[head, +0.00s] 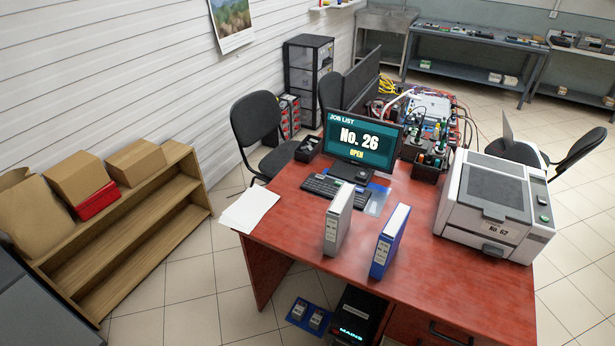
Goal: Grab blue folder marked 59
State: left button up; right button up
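A blue folder (390,241) stands upright on the red-brown desk (450,268), near its front edge. A label shows on its spine, but the number is too small to read. A grey-white folder (338,219) stands upright to its left, also with a spine label I cannot read. There is a clear gap between the two folders. Neither of my grippers is in view.
A monitor (362,142) reading "No. 26" and a keyboard (335,187) stand behind the folders. A printer (495,205) marked No. 62 is at the right. A wooden shelf (130,220) holding boxes stands left. Desk space in front of the printer is clear.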

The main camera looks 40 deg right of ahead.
aim_at(390, 236)
jog(key=i+z, duration=0.1)
jog(key=i, duration=0.4)
jog(key=i+j+z, duration=0.1)
jog(key=i, duration=0.35)
jog(key=i+j+z, duration=0.1)
jog(key=i, duration=0.4)
jog(key=i+j+z, duration=0.1)
jog(key=i, duration=0.35)
jog(key=j+z, duration=0.1)
jog(key=z, duration=2.2)
jog(key=i+j, duration=0.05)
jog(key=j, duration=0.05)
